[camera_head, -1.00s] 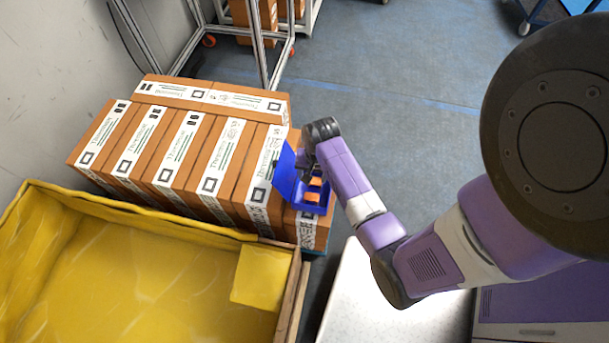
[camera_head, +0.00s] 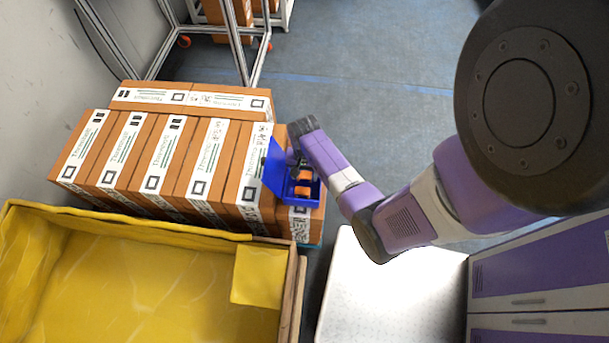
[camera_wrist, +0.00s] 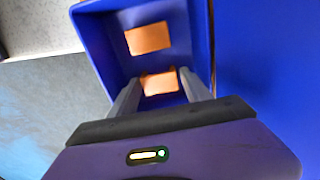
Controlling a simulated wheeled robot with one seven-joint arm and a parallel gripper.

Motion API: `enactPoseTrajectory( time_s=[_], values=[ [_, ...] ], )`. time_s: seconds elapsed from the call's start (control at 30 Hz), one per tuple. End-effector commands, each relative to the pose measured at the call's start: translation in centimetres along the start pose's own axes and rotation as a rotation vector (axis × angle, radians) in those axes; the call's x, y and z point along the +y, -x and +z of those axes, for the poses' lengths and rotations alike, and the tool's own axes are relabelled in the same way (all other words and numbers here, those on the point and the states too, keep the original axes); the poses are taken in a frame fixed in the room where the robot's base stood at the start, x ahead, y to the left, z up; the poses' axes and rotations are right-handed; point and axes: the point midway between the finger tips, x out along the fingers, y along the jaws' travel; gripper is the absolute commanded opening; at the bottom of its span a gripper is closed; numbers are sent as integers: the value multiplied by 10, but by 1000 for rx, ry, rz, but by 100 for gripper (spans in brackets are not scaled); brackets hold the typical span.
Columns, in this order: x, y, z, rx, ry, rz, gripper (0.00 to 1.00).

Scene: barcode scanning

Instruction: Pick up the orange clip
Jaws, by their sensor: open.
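Two orange clips lie in a small blue bin (camera_wrist: 200,35). In the wrist view, one clip (camera_wrist: 148,37) is near the far end and the other (camera_wrist: 160,83) is nearer to me. My gripper (camera_wrist: 161,80) is open and reaches into the bin, one finger on each side of the nearer clip. I cannot tell whether the fingers touch it. In the head view, the clips also show as orange patches (camera_head: 302,191) in the bin, beneath my wrist. The bin's raised blue panel (camera_head: 275,168) stands on the left there.
The bin sits at the right end of a row of brown cartons (camera_head: 205,160). A large yellow-lined crate (camera_head: 140,290) is in front. A white table (camera_head: 385,295) and purple cabinets (camera_head: 535,265) are to the right. Blue-grey floor (camera_head: 350,60) behind is open.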

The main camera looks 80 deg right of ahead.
Motion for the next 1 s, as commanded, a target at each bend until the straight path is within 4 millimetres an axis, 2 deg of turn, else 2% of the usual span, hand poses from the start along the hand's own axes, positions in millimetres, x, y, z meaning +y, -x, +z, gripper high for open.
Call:
enactPoseTrajectory(
  time_s=[0.17,0.4,0.43,0.77,0.87,1.0],
  values=[
    [0,0,0,0,0,-1,56],
    [0,0,0,0,0,0,9],
    [0,0,0,0,0,0,7],
    [0,4,0,0,1,-1,7],
    [-1,12,0,1,1,-2,7],
    [-1,34,0,2,0,-2,7]
  ],
)
